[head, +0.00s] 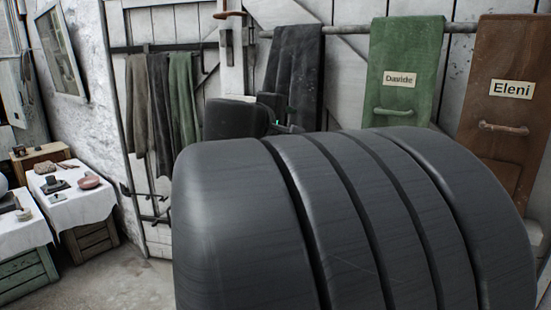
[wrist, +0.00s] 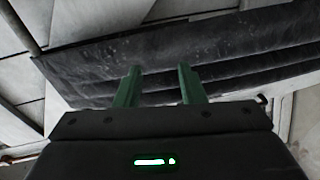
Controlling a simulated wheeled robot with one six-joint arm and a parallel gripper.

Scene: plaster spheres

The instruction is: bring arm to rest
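My gripper (wrist: 160,72) shows in the wrist view with its two green fingers apart and nothing seen held between them. A dark cloth (wrist: 235,48) spans the view beyond the fingertips; I cannot tell how far off it is. In the head view my arm's large dark ribbed part fills the lower middle and right. Behind it, a smaller dark part of my arm shows near the dark grey towel (head: 295,65). The fingers are hidden in the head view.
A green towel labelled Davide (head: 405,55) and a brown one labelled Eleni (head: 505,115) hang at right. Several cloths (head: 160,100) hang on a rack further left. Tables with white cloths (head: 85,205) and small items stand at far left. Some floor (head: 115,280) is clear.

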